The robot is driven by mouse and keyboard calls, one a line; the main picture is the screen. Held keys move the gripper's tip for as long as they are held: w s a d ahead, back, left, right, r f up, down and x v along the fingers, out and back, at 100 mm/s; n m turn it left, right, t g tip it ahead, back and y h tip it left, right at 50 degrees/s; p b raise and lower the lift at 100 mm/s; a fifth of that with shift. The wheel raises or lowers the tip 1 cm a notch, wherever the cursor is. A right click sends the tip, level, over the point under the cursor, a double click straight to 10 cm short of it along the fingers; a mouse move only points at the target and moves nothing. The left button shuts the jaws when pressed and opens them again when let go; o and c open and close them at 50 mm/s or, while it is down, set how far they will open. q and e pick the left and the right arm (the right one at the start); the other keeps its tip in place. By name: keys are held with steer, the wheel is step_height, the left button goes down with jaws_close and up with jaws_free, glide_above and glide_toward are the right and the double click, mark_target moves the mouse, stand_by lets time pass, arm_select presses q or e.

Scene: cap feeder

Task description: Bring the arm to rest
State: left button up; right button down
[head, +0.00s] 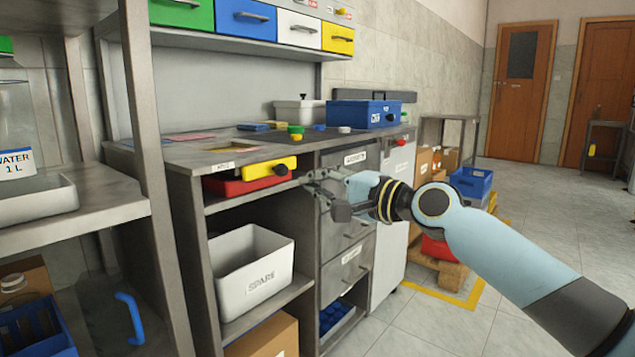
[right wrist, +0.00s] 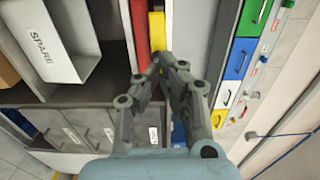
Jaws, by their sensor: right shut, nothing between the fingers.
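My right arm (head: 510,245) comes in from the right in the head view, a light blue arm with dark joints. Its right gripper (head: 308,180) is in front of the workbench, close to the right end of the yellow box (head: 250,171) and red box (head: 240,185) on the shelf under the top. In the right wrist view the gripper (right wrist: 165,62) has its fingertips together with nothing between them. The yellow box (right wrist: 157,35) and red box (right wrist: 140,35) show just beyond the tips; I cannot tell whether they touch. My left gripper is not in view.
A white SPARE bin (head: 252,270) sits on a lower shelf. A grey rack (head: 100,210) stands at the left. Pallet goods with a blue crate (head: 471,181) stand behind my arm. Floor beyond is open.

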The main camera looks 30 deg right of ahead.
stand_by(0.3)
steer(key=s+d+f+g+h+p, duration=0.1)
steer(key=s+f+g+h+p, duration=0.15)
steer(key=s+f, duration=0.75)
steer(key=s+d+f+g+h+p, duration=0.1)
steer(key=s+f+g+p, duration=0.3)
steer(key=f, duration=1)
steer(key=s+d+f+g+h+p, duration=0.2)
steer(key=s+f, duration=0.7)
steer(key=f, duration=0.3)
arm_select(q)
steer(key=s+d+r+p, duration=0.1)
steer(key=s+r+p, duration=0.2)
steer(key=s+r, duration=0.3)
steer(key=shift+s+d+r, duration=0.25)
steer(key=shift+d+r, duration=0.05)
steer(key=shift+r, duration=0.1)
arm_select(e)
steer(key=s+f+n+g, duration=0.2)
steer(key=s+f+n, duration=0.2)
steer(key=s, duration=0.8)
steer(key=s+a+f+n+g+h, duration=0.1)
steer(key=s+f+n+g, duration=0.2)
steer(key=s, duration=1)
steer(key=s+a+f+n+g+h, duration=0.1)
steer(key=s+f+n, duration=0.5)
steer(key=s, duration=0.7)
steer(key=shift+s+f+n+g, duration=0.15)
steer(key=shift+f+n+g, duration=0.25)
steer(key=shift+f+g, duration=0.45)
